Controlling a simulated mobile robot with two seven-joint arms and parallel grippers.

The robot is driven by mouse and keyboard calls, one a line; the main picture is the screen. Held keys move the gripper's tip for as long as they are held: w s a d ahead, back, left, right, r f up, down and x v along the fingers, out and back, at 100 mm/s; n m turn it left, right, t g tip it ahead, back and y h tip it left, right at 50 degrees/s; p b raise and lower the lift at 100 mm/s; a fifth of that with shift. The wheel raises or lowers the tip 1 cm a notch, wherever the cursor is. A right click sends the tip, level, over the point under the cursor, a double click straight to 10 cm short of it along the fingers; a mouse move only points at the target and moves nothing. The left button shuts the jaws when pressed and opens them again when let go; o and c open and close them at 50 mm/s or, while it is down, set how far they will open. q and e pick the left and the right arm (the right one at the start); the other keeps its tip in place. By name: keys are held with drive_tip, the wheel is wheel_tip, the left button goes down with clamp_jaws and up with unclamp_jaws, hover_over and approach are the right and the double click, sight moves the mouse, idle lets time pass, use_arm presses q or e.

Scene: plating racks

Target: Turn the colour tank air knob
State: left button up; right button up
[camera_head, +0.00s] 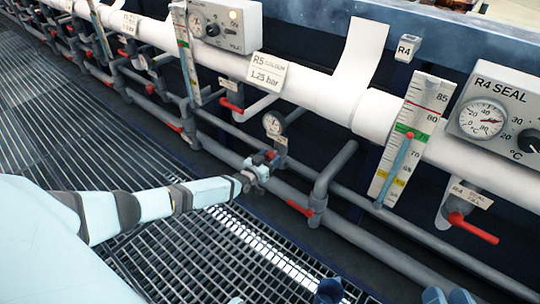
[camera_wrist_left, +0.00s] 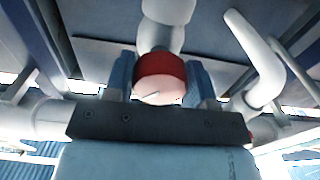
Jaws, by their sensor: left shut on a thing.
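A red air knob (camera_wrist_left: 160,77) with a pale face and a dark line on it sits between the two blue fingers of my left gripper (camera_wrist_left: 160,82) in the left wrist view. The fingers are shut on its sides. In the head view my left gripper (camera_head: 261,165) is at a fitting on the lower grey pipe, below a small round gauge (camera_head: 273,123). A sign reading R5 COLOUR, 1.25 bar (camera_head: 267,72) hangs above. The gripper mostly hides the knob there. Blue parts at the bottom edge of the head view seem to be my right gripper, cut off by the frame.
A white pipe (camera_head: 325,90) runs across above the grey pipes. Red-handled valves (camera_head: 472,228) stick out along the row. The R4 SEAL box (camera_head: 500,115) and a level scale (camera_head: 411,140) stand to the right. Grating floor (camera_head: 215,262) lies in front.

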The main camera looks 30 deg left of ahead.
use_arm(q)
drive_tip(key=shift+r+m, duration=0.15)
drive_tip(key=shift+m, duration=0.35)
drive_tip(key=shift+m+p, duration=0.45)
drive_tip(key=shift+m, duration=0.25)
use_arm(e)
wheel_tip(320, 180, up, 2)
drive_tip(key=shift+r+t, duration=0.15)
drive_tip(key=shift+t, duration=0.35)
use_arm(q)
drive_tip(key=o, duration=0.9)
drive_tip(key=shift+s, duration=0.1)
use_arm(e)
drive_tip(key=shift+r, duration=0.1)
